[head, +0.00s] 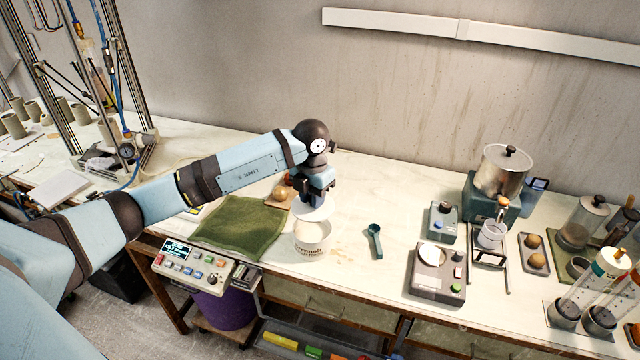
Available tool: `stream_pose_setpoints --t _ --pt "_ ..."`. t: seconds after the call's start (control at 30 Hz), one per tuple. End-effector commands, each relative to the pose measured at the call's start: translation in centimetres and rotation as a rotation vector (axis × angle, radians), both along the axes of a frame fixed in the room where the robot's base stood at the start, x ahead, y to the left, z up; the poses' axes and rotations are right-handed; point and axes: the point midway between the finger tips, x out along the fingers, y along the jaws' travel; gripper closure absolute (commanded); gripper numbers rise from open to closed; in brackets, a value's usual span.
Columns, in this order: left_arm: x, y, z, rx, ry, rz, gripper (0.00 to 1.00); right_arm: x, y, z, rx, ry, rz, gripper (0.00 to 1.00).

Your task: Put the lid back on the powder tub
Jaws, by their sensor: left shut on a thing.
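The powder tub (313,245) is a white round tub with dark lettering. It stands upright near the front edge of the bench, with pale powder showing at its top. My left gripper (314,200) points down above the tub and is shut on the white lid (311,213). The lid is held just over the back part of the tub's mouth, and part of the opening shows in front of it. I cannot tell whether the lid touches the rim. My right gripper is not in view.
A green cloth (240,226) lies left of the tub, with a control box (190,264) in front. A teal scoop (375,241) lies to the right, with spilled powder between. Scales (438,272), a metal pot (502,172) and clear cylinders (582,296) stand farther right. The back middle is clear.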

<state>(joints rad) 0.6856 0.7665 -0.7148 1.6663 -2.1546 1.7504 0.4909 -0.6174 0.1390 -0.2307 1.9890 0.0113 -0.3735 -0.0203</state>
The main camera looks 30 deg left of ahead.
Motion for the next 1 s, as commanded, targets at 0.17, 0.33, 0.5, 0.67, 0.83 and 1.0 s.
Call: stream_pose_setpoints --t 0.17,0.33,0.5,0.67,0.83,1.0 --pt "-0.2 0.2 -0.4 0.002 0.0 0.002 0.96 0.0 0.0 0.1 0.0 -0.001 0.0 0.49" --pt "-0.2 0.1 -1.2 0.001 0.0 0.002 0.96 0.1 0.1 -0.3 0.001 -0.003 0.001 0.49" --pt "-0.3 0.1 -2.6 0.0 0.001 0.002 0.96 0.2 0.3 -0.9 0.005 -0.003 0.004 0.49" --pt "-0.2 0.1 -4.3 0.001 0.0 0.001 0.96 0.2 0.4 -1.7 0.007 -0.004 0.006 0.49" --pt "-0.2 0.2 -5.8 0.002 -0.001 0.002 0.96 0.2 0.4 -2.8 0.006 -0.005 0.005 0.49" --pt "-0.2 0.2 -6.5 0.002 0.0 0.002 0.96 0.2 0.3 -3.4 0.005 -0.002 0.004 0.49"
